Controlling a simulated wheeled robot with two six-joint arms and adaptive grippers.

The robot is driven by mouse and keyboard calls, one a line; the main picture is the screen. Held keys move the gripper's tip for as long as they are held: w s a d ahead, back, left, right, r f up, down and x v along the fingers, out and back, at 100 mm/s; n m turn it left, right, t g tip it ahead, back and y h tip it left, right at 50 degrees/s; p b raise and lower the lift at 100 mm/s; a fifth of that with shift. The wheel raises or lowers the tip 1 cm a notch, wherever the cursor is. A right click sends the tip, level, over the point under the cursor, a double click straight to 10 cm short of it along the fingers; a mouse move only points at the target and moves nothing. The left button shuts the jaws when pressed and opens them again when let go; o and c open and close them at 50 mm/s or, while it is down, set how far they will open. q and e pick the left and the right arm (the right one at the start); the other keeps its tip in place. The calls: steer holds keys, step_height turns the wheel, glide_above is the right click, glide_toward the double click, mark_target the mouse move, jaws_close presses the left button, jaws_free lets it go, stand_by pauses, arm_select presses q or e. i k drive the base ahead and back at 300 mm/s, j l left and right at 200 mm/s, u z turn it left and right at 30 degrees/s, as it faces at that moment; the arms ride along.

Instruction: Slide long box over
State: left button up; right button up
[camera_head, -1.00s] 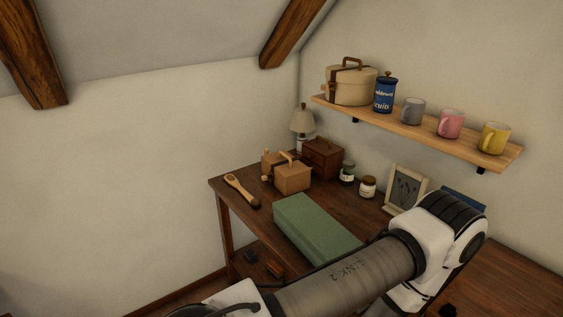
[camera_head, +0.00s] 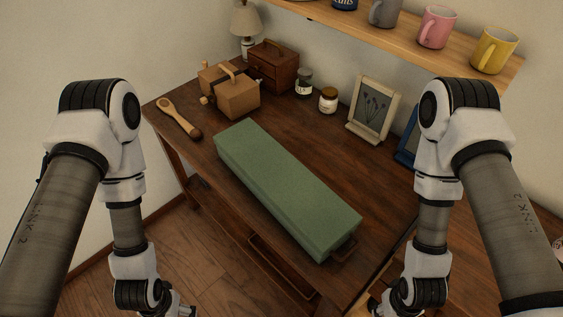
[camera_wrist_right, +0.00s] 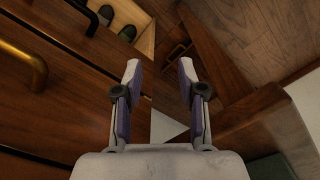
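The long green box (camera_head: 285,185) lies flat on the dark wooden table (camera_head: 207,161), running from the back left to the front right. My right gripper (camera_wrist_right: 160,75) is open and empty in the right wrist view, pointing at dark wooden furniture. Neither gripper touches the green box.
A shelf with mugs (camera_head: 437,27) hangs above. An open drawer with shoes (camera_wrist_right: 105,15) shows in the wrist view.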

mark_target(319, 221)
steer(key=k+l+z, duration=0.15)
steer(key=k+z, duration=0.3)
steer(key=k, duration=0.25)
steer(key=i+j+z, duration=0.15)
steer(key=j+z, duration=0.6)
steer(key=i+j+z, duration=0.1)
steer(key=j+z, duration=0.7)
steer(key=k+j, duration=0.1)
steer(key=j, duration=0.4)
